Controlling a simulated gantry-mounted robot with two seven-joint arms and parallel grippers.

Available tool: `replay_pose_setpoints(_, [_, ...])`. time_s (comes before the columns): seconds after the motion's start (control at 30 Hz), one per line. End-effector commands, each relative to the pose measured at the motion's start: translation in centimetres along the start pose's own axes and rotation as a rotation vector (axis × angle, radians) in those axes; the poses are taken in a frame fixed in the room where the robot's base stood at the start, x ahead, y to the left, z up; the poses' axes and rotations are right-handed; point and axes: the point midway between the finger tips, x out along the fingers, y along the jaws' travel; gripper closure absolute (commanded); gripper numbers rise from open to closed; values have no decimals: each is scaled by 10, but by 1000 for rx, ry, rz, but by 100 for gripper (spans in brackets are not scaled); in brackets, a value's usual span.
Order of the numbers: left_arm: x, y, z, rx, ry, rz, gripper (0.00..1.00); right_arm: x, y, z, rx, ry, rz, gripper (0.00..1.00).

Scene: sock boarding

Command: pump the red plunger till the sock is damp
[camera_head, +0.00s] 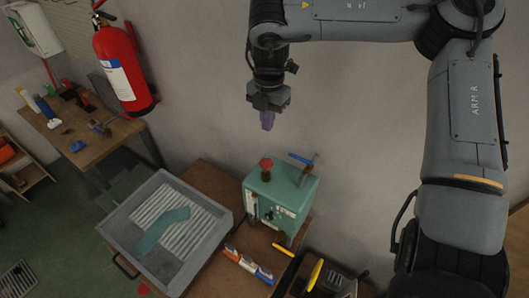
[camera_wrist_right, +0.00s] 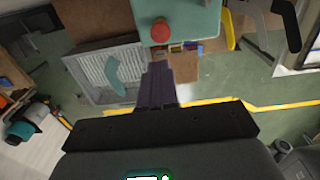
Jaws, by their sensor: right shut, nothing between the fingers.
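The red plunger (camera_head: 266,163) is a round red knob on top of a green machine (camera_head: 257,201); it also shows in the right wrist view (camera_wrist_right: 160,30). The teal sock (camera_head: 161,231) lies bent on the ribbed floor of a grey tray (camera_head: 115,226) left of the machine. The sock also shows in the right wrist view (camera_wrist_right: 115,75). I cannot tell whether it is damp. My right gripper (camera_head: 267,122) is shut and empty, held above the plunger in the picture and apart from it. Its purple fingers (camera_wrist_right: 157,75) are together. My left gripper is not in view.
A blue-handled lever (camera_head: 301,159) sticks up beside the plunger. Small bottles or tubes (camera_head: 247,264) lie in front of the machine. A red fire extinguisher (camera_head: 124,70) hangs on the wall, above a side bench with tools (camera_head: 88,146). Bare wall surrounds my gripper.

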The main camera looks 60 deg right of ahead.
Motion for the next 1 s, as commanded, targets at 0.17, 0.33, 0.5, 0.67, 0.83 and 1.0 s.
replay_pose_setpoints(0.17, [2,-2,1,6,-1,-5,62,-9,-2,-2,15,-8,-13,100])
replay_pose_setpoints(0.33, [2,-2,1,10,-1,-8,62,-10,-2,-2,16,-7,-14,100])
replay_pose_setpoints(0.5, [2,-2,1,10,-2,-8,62,-10,-2,-2,15,-7,-14,100])
replay_pose_setpoints(0.67, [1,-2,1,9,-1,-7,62,-4,-2,-2,14,-6,-16,100])
replay_pose_setpoints(0.83, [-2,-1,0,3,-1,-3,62,15,-3,-2,15,-5,-17,100])
replay_pose_setpoints(1.0, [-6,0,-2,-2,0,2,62,46,-4,-2,16,-4,-18,100])
